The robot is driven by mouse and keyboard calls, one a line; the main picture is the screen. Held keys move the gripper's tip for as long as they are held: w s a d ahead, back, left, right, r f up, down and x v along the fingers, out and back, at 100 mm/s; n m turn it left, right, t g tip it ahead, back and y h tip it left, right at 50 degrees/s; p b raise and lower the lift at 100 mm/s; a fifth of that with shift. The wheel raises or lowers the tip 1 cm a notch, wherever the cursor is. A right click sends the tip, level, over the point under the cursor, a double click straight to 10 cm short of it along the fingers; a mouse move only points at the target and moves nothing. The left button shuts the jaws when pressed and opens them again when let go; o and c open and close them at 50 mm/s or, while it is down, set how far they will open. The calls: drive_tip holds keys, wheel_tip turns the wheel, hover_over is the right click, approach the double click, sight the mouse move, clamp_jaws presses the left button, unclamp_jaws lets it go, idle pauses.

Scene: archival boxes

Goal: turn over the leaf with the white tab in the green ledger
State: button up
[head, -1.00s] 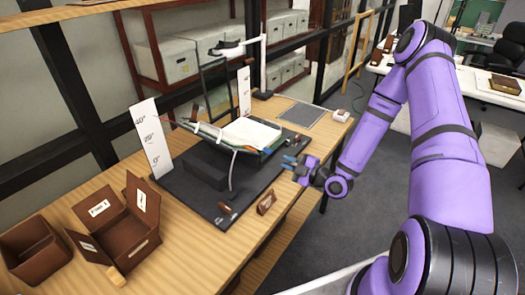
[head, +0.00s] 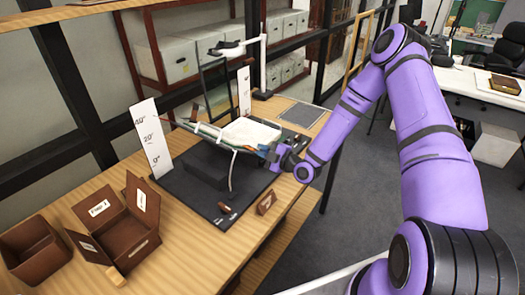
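The green ledger (head: 212,130) lies open on a tilted cradle that stands on a dark board. Its white page block (head: 250,132) faces up on the right side, and pale straps cross its left part. My gripper (head: 268,150) is at the right edge of the ledger, its blue fingertips close to the page edge. I cannot tell whether they touch a leaf, or whether they are open or shut. The white tab is too small to make out.
A white angle scale (head: 152,138) stands left of the cradle, and another (head: 244,90) behind it. A lamp (head: 263,60) and a dark framed pane (head: 215,90) stand at the back. Brown boxes (head: 125,235) fill the front left. A grey pad (head: 303,115) lies at right.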

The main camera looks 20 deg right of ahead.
drive_tip(key=shift+c, duration=0.4)
clamp_jaws()
drive_tip(key=shift+w+d+r+m, duration=0.2)
drive_tip(key=shift+d+r+m, duration=0.1)
drive_tip(key=shift+m, duration=0.55)
drive_tip(key=shift+w+d+r+m, duration=0.2)
drive_tip(key=shift+d+m, duration=0.1)
drive_tip(key=shift+m, duration=0.5)
drive_tip(key=shift+w+d+r+m, duration=0.2)
drive_tip(key=shift+d+m, duration=0.1)
drive_tip(key=shift+m, duration=0.55)
drive_tip(key=shift+o, duration=0.4)
unclamp_jaws()
